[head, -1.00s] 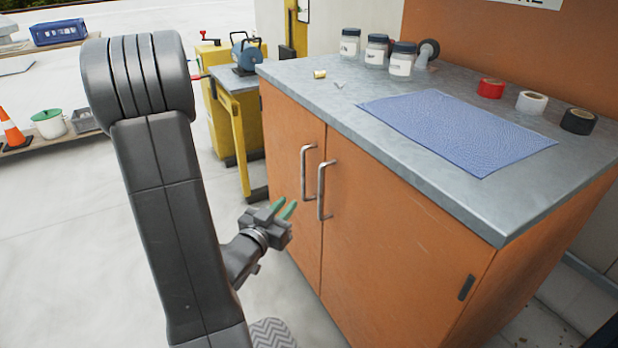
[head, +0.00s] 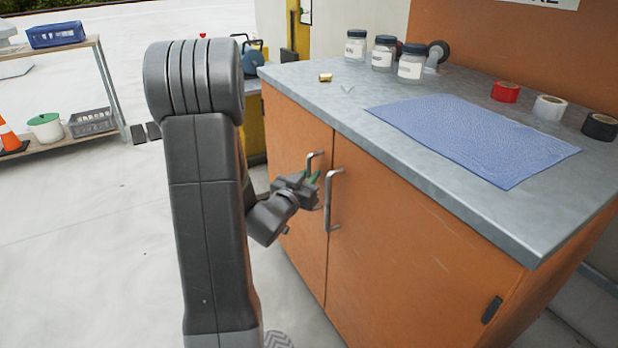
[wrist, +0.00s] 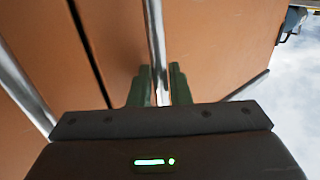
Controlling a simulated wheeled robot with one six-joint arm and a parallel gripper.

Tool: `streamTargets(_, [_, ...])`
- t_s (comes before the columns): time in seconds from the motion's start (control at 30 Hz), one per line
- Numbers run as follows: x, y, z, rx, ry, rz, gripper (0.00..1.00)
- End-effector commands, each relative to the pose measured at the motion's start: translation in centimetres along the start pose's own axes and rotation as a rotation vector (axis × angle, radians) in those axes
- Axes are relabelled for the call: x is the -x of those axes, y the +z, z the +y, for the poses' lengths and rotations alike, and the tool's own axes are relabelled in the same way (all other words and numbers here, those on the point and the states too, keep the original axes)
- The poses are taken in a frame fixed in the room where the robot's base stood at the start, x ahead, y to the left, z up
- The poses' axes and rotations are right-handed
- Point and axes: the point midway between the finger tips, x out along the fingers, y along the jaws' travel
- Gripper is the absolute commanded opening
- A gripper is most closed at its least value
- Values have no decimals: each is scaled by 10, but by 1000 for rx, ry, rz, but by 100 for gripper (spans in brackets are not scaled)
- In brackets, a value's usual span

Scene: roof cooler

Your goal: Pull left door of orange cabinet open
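The orange cabinet (head: 410,240) stands in front of me with both doors closed. The left door (head: 290,140) has a metal bar handle (head: 314,157), partly hidden by my gripper. The right door's similar handle (head: 332,200) is close beside it. My gripper (head: 311,178) is at the left handle, its green fingertips on either side of the bar. In the wrist view the handle (wrist: 155,40) runs between the fingers of my gripper (wrist: 158,85), which look slightly apart. The other handle (wrist: 22,85) shows at the left, across the dark seam (wrist: 88,50).
The grey cabinet top (head: 330,97) holds a blue mat (head: 475,140), jars (head: 383,53) and tape rolls (head: 505,92). A yellow stand (head: 253,125) is behind the cabinet's left end. A shelf (head: 70,140) stands far left. The floor between is clear.

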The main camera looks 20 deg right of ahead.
Motion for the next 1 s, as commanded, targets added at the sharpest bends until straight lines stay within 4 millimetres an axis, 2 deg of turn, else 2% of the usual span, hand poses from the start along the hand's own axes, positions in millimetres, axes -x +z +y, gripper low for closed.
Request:
streamTargets(0.17, [0, 0, 0, 0, 0, 0, 17])
streamTargets(0.27, [0, 0, 0, 0, 0, 0, 0])
streamTargets(0.67, [5, 0, -5, 0, 13, -1, 0])
streamTargets(0.87, [22, -2, -21, 0, 63, -1, 0])
streamTargets(1.0, [40, -3, -40, 0, 125, -1, 0])
